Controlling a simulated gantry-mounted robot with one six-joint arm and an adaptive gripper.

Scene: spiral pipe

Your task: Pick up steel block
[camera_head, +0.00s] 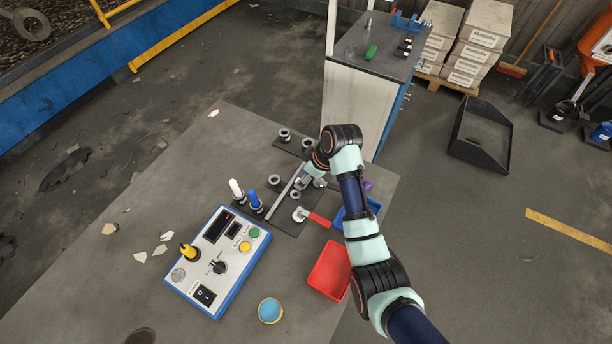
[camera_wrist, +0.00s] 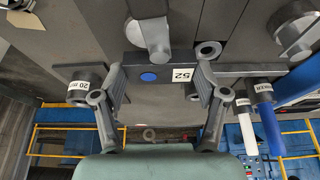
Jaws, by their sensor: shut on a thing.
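My gripper (camera_head: 305,183) is over the dark mats on the table in the head view. In the wrist view its two fingers (camera_wrist: 160,82) stand on either side of a grey steel block (camera_wrist: 130,82), shut on it. The block's face carries a blue dot and a white label reading 52. In the head view the block is mostly hidden by my gripper, and I cannot tell whether it is lifted clear of the surface.
A long grey rail (camera_head: 284,196) lies beside my gripper. Round sockets (camera_head: 274,181), white and blue markers (camera_head: 254,199), a red-handled tool (camera_head: 318,219), a red tray (camera_head: 330,270) and a control box (camera_head: 218,260) surround it. The table's left part is mostly clear.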

